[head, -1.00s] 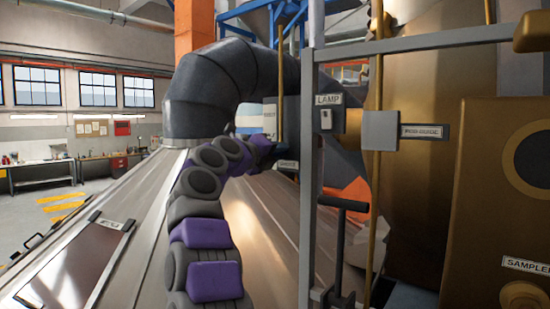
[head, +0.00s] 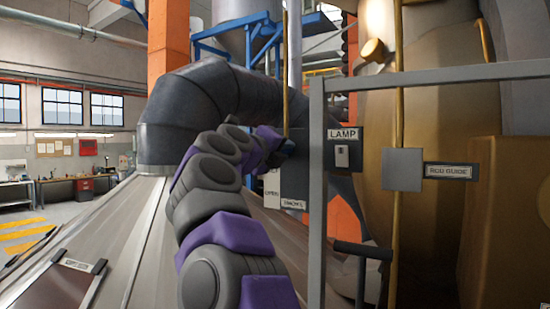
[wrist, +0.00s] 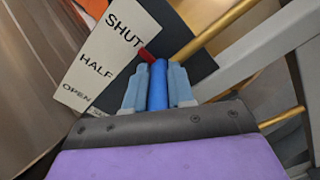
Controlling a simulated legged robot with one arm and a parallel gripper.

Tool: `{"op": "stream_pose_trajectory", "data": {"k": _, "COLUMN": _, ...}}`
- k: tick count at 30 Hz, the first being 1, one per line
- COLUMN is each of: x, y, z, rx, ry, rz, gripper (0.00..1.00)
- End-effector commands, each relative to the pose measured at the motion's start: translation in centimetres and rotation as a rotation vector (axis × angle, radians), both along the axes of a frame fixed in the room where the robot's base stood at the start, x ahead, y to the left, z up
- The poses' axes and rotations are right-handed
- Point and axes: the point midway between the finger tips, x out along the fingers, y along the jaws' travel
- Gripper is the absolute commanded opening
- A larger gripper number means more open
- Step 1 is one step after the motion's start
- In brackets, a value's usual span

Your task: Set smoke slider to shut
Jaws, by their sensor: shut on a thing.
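The smoke slider's blue handle (wrist: 158,86) stands between the two pale blue fingers of my gripper (wrist: 158,92) in the wrist view. The gripper is shut on it. A red pointer (wrist: 147,55) shows just beyond the handle, beside the end of the word SHUT on the white scale (wrist: 95,65). HALF and OPEN are lower on that scale. In the head view my gripper (head: 286,150) is at the left side of the dark panel (head: 318,185), mostly hidden behind my arm. Small labels reading OPEN and apparently SMOKE (head: 293,204) show under it.
A brass rod (wrist: 220,35) runs up from the handle. A grey frame post (head: 317,200) stands close on the right, with a LAMP switch (head: 342,155) behind it. A ROD GUIDE block (head: 402,169) and a black T-handle (head: 362,250) are further right. A large dark duct (head: 205,95) curves behind my arm.

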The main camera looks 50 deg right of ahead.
Motion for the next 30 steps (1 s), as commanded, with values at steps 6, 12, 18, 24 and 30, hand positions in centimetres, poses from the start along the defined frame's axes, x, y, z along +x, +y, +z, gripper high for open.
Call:
{"op": "stream_pose_trajectory", "data": {"k": 6, "x": -0.5, "y": 0.3, "z": 0.7, "rx": -0.005, "ry": 0.0, "rz": 0.007, "gripper": 0.0}}
{"op": "stream_pose_trajectory", "data": {"k": 12, "x": -0.4, "y": 0.3, "z": 0.8, "rx": -0.008, "ry": -0.001, "rz": 0.008, "gripper": 0.0}}
{"op": "stream_pose_trajectory", "data": {"k": 18, "x": -0.5, "y": 0.2, "z": 0.7, "rx": -0.007, "ry": -0.001, "rz": 0.006, "gripper": 0.39}}
{"op": "stream_pose_trajectory", "data": {"k": 24, "x": -0.6, "y": -0.7, "z": 0.3, "rx": 0.002, "ry": -0.001, "rz": 0.005, "gripper": 0.48}}
{"op": "stream_pose_trajectory", "data": {"k": 30, "x": -0.6, "y": -0.9, "z": 0.1, "rx": 0.005, "ry": -0.001, "rz": 0.003, "gripper": 0.48}}
